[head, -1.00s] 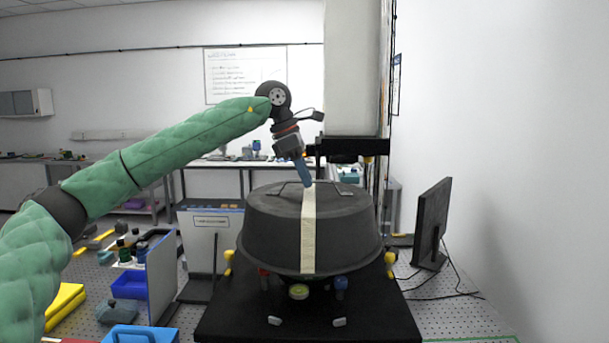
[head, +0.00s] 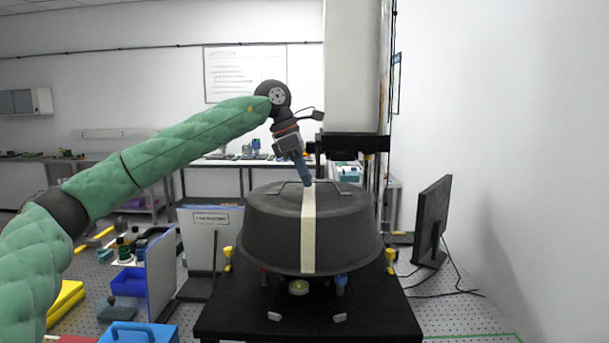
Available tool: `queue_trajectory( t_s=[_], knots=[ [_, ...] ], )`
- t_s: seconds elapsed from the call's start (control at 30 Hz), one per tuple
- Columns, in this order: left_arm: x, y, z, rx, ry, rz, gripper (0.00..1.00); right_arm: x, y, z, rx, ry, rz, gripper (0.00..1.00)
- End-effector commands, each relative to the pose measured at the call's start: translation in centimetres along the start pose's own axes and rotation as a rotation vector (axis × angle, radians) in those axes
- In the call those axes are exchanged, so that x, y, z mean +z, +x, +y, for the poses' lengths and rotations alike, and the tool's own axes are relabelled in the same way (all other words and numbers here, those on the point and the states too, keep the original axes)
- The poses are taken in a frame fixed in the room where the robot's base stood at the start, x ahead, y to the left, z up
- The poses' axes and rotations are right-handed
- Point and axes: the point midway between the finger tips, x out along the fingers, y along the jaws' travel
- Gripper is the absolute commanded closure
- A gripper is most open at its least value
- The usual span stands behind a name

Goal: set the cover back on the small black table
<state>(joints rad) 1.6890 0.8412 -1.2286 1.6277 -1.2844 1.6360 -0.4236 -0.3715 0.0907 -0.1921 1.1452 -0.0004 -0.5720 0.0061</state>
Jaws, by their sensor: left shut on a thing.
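The cover (head: 265,238) is a large dark grey round dome with a pale strip down its front and a bar handle (head: 290,185) on top. My left gripper (head: 306,180) is shut on the handle, reaching it from above and the left. The cover is over the small black table (head: 260,322), above the feet and knobs of the device there. Its rim looks level; whether it rests on anything underneath is hidden. My right gripper is not in view.
A monitor (head: 431,222) with cables stands to the right. On the left are upright panels (head: 161,275), a blue bin (head: 129,281), a blue case (head: 138,333) and yellow items (head: 66,300). A white column (head: 351,70) rises behind the cover.

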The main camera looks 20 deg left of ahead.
Motion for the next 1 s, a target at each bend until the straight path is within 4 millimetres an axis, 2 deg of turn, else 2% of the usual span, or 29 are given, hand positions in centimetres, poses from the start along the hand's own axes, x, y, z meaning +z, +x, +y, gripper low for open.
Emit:
queue_trajectory(
  t_s=[0.7, 1.0],
  knots=[
    [-0.6, 1.3, 0.1, 0.0, 0.0, -0.001, 1.0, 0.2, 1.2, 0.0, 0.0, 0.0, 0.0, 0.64],
    [-0.6, 1.3, 0.1, 0.001, 0.0, -0.001, 1.0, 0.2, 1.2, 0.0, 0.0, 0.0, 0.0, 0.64]
  ],
)
